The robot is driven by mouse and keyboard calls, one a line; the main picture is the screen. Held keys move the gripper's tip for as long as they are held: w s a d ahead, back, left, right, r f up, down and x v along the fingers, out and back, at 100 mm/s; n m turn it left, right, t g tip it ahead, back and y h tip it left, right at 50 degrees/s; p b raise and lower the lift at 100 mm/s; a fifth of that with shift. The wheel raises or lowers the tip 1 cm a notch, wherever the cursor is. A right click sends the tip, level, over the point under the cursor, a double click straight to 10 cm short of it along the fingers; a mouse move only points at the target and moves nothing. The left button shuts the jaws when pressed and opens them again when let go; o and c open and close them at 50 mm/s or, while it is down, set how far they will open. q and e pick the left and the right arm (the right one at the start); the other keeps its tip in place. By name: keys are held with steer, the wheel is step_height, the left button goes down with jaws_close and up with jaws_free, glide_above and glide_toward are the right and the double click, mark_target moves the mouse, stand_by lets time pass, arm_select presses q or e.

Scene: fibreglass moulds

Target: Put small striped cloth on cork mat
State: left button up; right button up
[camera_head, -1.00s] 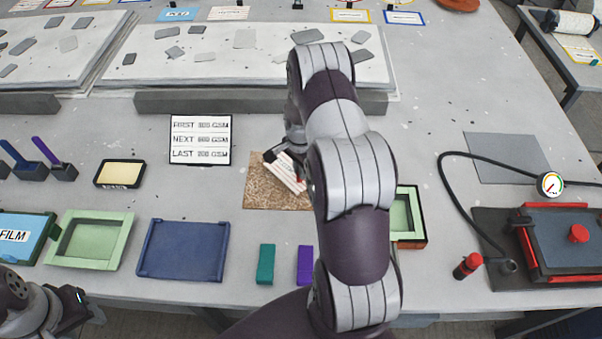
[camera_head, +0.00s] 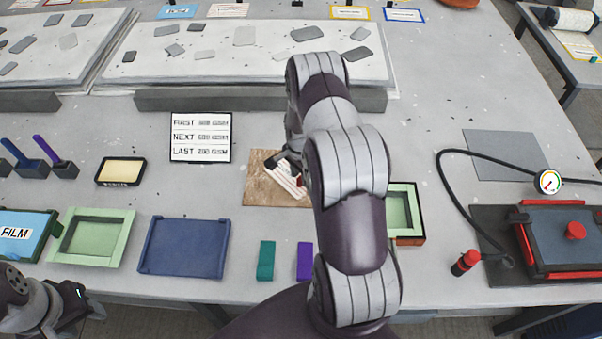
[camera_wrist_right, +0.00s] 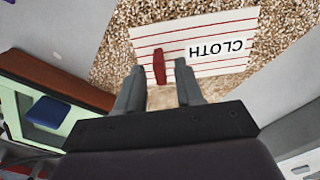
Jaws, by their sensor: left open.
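The small striped cloth (camera_wrist_right: 215,40), white with red lines, a CLOTH label and a red tab (camera_wrist_right: 159,66), lies over the cork mat (camera_wrist_right: 115,30) in the right wrist view. In the head view the cloth (camera_head: 283,181) shows on the brown mat (camera_head: 258,190), partly hidden by my right arm. My right gripper (camera_wrist_right: 159,70) is open, its fingers apart on either side of the red tab. My left gripper (camera_head: 82,302) is open and empty at the lower left, far from the mat.
A sign board (camera_head: 201,137) stands behind the mat. A blue tray (camera_head: 184,247), a green frame (camera_head: 92,238), a teal block (camera_head: 266,260) and a purple block (camera_head: 304,261) are in front. A green-lined box (camera_head: 404,212) stands right of my arm. A hose with a gauge (camera_head: 548,182) lies further right.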

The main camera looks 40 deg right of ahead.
step_height(320, 180, up, 12)
steer(key=b, duration=0.3)
steer(key=s+a+r+n, duration=0.4)
steer(key=s+a+n, duration=0.2)
steer(key=a+n, duration=0.2)
steer(key=s+a+r+n+t, duration=0.1)
steer(key=s+a+r+n, duration=0.2)
steer(key=s+a+n, duration=0.4)
steer(key=a+n, duration=0.2)
steer(key=a, duration=0.3)
steer(key=shift+r, duration=0.35)
steer(key=shift+w+d, duration=0.1)
